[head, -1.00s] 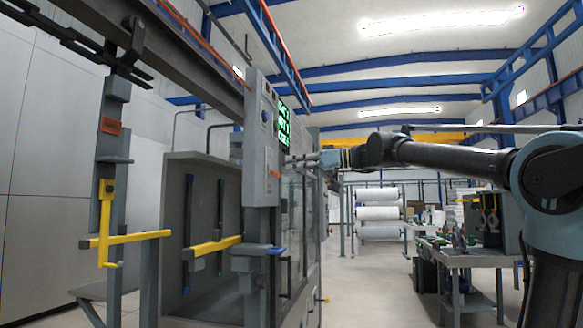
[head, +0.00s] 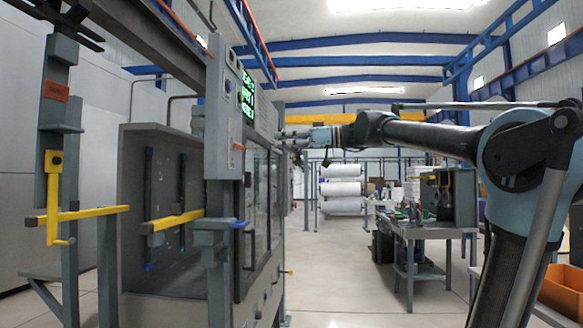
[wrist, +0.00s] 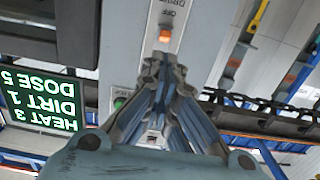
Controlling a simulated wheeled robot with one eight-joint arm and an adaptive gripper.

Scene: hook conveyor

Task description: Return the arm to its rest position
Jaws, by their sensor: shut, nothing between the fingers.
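My arm reaches in from the right of the head view, stretched out roughly level. My gripper (head: 284,137) is at its left end, just right of the grey control post (head: 224,120) and apart from it in the picture. In the wrist view my gripper (wrist: 160,72) shows its fingers together with nothing between them. Its tips overlap the grey control panel (wrist: 125,45), near an orange-lit switch (wrist: 165,36) marked OFF. I cannot tell the exact gap to the panel.
A lit display (head: 247,92) reads heat, dirt and dose; it also shows in the wrist view (wrist: 40,108). A grey booth (head: 140,220) and yellow hook hanger (head: 54,200) stand left. A cluttered workbench (head: 420,228) stands right. The floor between is clear.

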